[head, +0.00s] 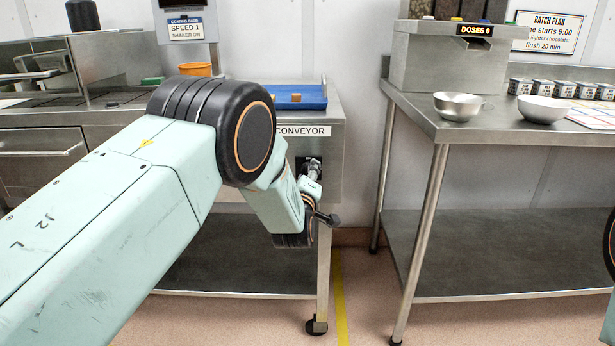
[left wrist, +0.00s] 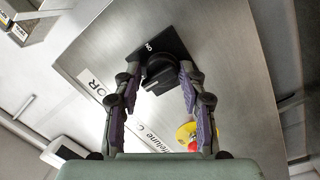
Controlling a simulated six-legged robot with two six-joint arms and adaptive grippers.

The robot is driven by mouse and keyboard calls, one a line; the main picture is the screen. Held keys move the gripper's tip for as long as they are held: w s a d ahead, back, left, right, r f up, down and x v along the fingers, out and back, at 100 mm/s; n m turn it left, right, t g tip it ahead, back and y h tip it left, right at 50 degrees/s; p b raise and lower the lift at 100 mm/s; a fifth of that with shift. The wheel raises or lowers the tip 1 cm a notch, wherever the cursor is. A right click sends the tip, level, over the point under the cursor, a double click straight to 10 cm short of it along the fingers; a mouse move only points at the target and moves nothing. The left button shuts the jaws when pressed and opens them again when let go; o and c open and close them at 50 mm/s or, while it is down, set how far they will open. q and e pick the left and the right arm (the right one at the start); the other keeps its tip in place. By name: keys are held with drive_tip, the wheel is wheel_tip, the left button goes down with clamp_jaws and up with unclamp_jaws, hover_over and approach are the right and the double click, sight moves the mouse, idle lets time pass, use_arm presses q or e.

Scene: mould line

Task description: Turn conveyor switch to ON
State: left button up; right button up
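The conveyor switch is a black rotary knob (left wrist: 160,72) on a dark plate, with an ON mark (left wrist: 149,47) beside it in the left wrist view. I cannot surely tell which way the knob points. My left gripper (left wrist: 158,75) has its two purple-padded fingers apart, one on each side of the knob. They look close to it, and I cannot make out firm contact. In the head view my left gripper (head: 312,178) is at the front panel under the CONVEYOR label (head: 303,131) and mostly hides the switch. My right gripper is out of view.
A yellow and red button (left wrist: 187,134) sits on the same panel, near my right-hand finger in the wrist view. A blue tray (head: 298,97) lies on top of the conveyor unit. A steel table (head: 470,126) with bowls stands at right, across a floor gap.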

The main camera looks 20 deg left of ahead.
use_arm(q)
drive_tip(key=shift+s+a+f, duration=0.1)
drive_tip(key=shift+f, duration=0.1)
drive_tip(key=c, duration=0.5)
drive_tip(key=shift+m+g+y+p, duration=0.45)
drive_tip(key=shift+m+p, duration=1.15)
drive_tip(key=shift+m, duration=2.5)
drive_tip(key=shift+m+g+y+p, duration=0.45)
drive_tip(key=shift+m+p, duration=1.1)
drive_tip(key=shift+m, duration=2.55)
drive_tip(key=shift+r, duration=0.1)
drive_tip(key=o, duration=1)
drive_tip(key=shift+a+r, duration=0.1)
